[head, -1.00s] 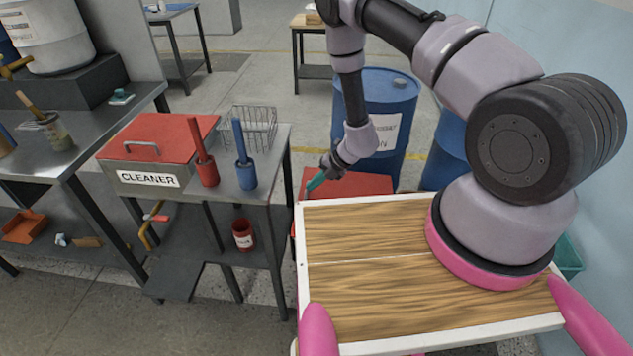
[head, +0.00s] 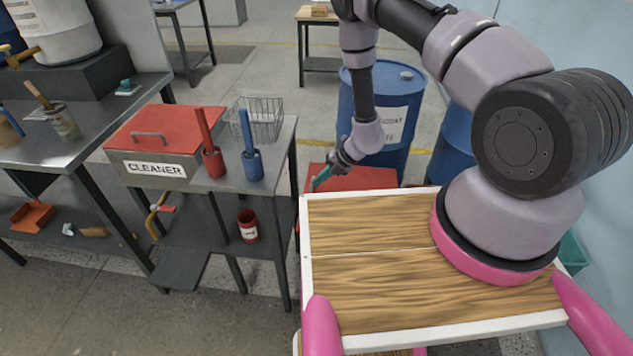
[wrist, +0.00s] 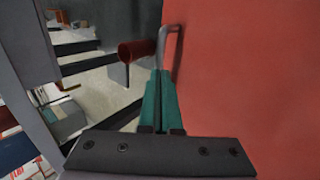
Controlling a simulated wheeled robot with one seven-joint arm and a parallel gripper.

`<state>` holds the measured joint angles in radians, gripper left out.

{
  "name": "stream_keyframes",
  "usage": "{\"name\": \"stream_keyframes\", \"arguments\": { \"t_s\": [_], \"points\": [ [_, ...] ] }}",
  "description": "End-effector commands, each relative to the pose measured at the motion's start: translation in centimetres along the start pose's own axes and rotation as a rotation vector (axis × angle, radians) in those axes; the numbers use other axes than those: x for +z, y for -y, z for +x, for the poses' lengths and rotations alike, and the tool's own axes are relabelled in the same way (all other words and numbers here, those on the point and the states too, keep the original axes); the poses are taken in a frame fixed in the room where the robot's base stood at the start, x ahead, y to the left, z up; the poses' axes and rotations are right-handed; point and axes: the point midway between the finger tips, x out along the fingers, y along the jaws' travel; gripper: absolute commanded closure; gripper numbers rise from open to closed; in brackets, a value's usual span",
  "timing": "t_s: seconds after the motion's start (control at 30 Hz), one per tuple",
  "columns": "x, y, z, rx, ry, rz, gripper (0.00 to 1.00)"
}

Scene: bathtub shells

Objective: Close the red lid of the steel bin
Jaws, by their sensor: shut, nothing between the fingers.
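A steel bin (head: 155,171) labelled CLEANER stands on the left metal table. Its red lid (head: 165,125), with a grey handle, lies flat on top and looks down. My gripper (head: 319,179) is shut and empty, well to the right of that bin. It is over or beside another flat red surface (head: 362,179), partly hidden behind my wooden deck. In the wrist view, the shut teal fingers (wrist: 159,80) are at the left edge of a large red panel (wrist: 245,80), close to a bent grey bar (wrist: 170,42). Contact cannot be told.
A red holder (head: 213,162) and a blue holder (head: 253,165) stand beside the bin, with a wire basket (head: 262,120) behind. A blue drum (head: 372,100) stands behind my gripper. A red can (head: 247,226) is on the lower shelf. Clear floor lies front left.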

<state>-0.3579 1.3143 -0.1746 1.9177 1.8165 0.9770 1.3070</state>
Motion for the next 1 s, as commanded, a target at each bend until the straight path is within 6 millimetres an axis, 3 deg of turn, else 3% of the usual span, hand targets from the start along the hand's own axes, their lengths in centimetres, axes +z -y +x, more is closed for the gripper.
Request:
{"name": "stream_keyframes", "arguments": {
  "t_s": [0.1, 0.4, 0.6, 0.8, 0.87, 1.0],
  "points": [
    [1.1, -0.1, -3.2, 0.007, 0.011, 0.001, 1.0],
    [1.0, -0.6, -10.0, 0.008, 0.009, 0.001, 1.0],
    [0.9, -0.7, -12.6, 0.007, 0.008, -0.001, 1.0],
    [1.0, -0.9, -13.3, 0.009, 0.007, -0.007, 1.0],
    [1.2, -1.5, -13.8, 0.016, 0.008, -0.033, 1.0],
    [2.1, -5.3, -17.0, 0.053, 0.011, -0.203, 1.0]
  ]
}}
